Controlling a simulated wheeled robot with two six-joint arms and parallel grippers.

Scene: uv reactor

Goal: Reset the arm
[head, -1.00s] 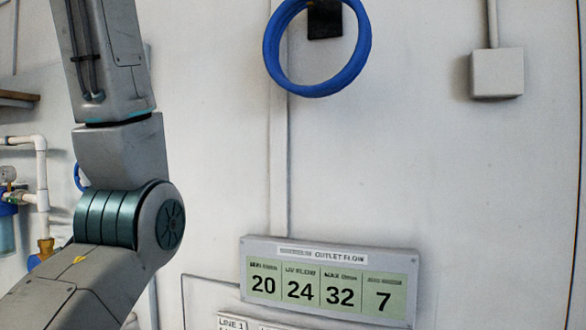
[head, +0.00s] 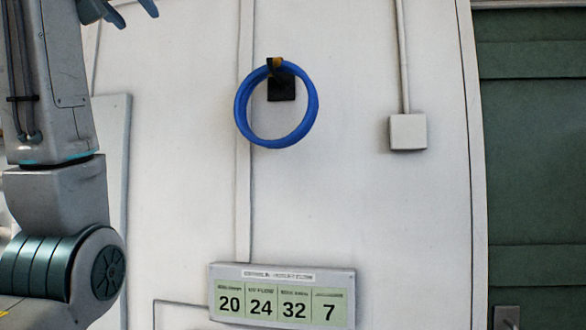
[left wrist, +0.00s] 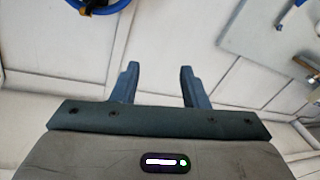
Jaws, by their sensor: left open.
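My left arm rises along the left side of the head view, with its elbow joint at the lower left. My left gripper (head: 134,14) shows at the top left of that view, partly cut off by the top edge. In the left wrist view, its two blue-grey fingers (left wrist: 159,70) stand apart with nothing between them. Pale wall panels lie beyond them. My right gripper is not in view.
A blue hose coil (head: 241,112) hangs from a dark wall bracket (head: 282,88). A flow display panel (head: 282,295) sits below it. A grey box (head: 408,132) with a conduit is at right, beside a green door (head: 535,160). Bare wall lies between.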

